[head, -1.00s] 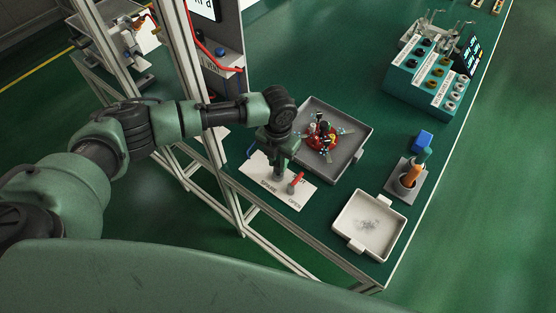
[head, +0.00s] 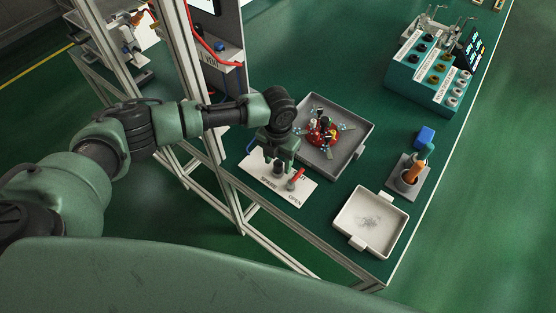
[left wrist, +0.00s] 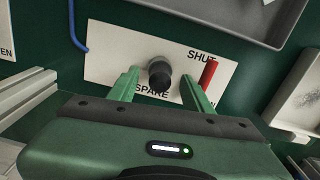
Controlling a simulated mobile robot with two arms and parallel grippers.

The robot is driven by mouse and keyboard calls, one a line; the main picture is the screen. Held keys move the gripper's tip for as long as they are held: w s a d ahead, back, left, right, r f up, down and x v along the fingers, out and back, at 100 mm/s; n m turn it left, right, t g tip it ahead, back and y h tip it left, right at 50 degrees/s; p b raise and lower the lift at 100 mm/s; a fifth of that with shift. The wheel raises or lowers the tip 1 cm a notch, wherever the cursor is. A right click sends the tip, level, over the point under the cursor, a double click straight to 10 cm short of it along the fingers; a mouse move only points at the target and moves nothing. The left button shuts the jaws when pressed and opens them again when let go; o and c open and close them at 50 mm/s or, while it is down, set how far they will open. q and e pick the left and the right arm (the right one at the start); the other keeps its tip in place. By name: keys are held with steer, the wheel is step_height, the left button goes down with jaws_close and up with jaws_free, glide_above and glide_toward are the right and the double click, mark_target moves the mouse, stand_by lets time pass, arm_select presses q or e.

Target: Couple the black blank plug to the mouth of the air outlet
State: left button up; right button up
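A white plate (head: 253,168) on the green bench reads SPARE, SHUT and OPEN. In the left wrist view a short dark cylinder (left wrist: 160,73) stands on this plate (left wrist: 110,45). Its near end is black and its farther part greyer. It looks like the black blank plug at the air outlet, but I cannot tell how well they are joined. My left gripper (head: 280,168) is over the plate. In the left wrist view its two green fingers (left wrist: 160,90) are spread on either side of the cylinder, with gaps. My right gripper is not in view.
A red lever (head: 296,177) stands close beside the left gripper. A grey tray (head: 355,152) with a red part and small pieces lies behind. A pale tray (head: 355,241) is at the front right. A holder (head: 405,187) with an orange-handled tool and a teal box (head: 415,85) are farther right.

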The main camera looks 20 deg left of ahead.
mark_target(278, 161)
arm_select(q)
step_height(278, 161, up, 8)
steer(key=shift+f+b, duration=0.1)
steer(key=shift+b, duration=0.6)
stand_by(0.3)
